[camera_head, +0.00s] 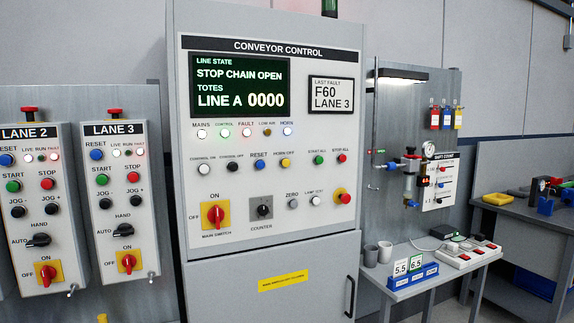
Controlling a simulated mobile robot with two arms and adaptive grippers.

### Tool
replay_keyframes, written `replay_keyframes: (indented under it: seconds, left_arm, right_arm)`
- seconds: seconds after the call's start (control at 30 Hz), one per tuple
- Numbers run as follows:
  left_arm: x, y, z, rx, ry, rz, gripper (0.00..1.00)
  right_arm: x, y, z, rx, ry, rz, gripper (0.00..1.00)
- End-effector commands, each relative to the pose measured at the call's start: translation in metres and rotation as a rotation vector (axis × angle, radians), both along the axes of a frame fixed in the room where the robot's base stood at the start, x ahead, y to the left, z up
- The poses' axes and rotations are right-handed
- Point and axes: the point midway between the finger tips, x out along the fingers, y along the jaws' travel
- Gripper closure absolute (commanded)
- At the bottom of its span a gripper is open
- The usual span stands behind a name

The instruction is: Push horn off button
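The horn off button (285,163) is a small yellow push button on the conveyor control panel (330,225). It sits in the middle button row, right of the blue reset button (259,165) and left of the green start all button (318,160). Its label above is small but reads as HORN OFF. A horn lamp (288,131) shows whitish in the lamp row above it. Nothing covers the button. Neither of my grippers is in view.
The display (240,85) reads STOP CHAIN OPEN. A red-on-yellow main switch (215,214) and a red stop button on yellow (343,197) sit lower. Lane 2 (35,215) and Lane 3 (122,205) boxes stand left. A small bench (410,290) stands right.

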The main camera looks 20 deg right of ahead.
Motion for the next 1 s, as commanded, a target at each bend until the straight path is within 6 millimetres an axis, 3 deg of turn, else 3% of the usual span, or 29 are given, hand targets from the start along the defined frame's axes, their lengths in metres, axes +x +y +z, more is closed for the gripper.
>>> replay_keyframes:
  seconds: [0.6, 1.0]
  left_arm:
    - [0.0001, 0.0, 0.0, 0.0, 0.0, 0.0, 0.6]
    - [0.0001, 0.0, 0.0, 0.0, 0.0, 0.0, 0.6]
  right_arm:
    - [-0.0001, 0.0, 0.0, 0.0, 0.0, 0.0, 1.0]
    - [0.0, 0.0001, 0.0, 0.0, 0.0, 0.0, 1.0]
